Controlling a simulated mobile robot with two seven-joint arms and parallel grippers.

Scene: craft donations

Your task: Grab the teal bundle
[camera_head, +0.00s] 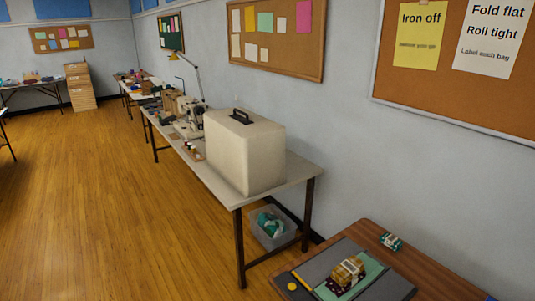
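A small teal bundle (390,241) with a pale band or label lies near the back edge of the brown wooden table at the lower right. A mustard-yellow bundle (347,271) with a pale band sits on a dark patterned piece, over a mint-green sheet (366,276) on a grey mat (322,264). Teal cloth (270,223) also shows in a clear bin under the long table. Neither of my grippers is in view.
The wooden table (445,273) has bare room right of the teal bundle. A long table (232,193) along the wall holds a large beige case (245,150) and sewing machines. A pinboard (460,93) hangs above. Open wooden floor (90,200) lies to the left.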

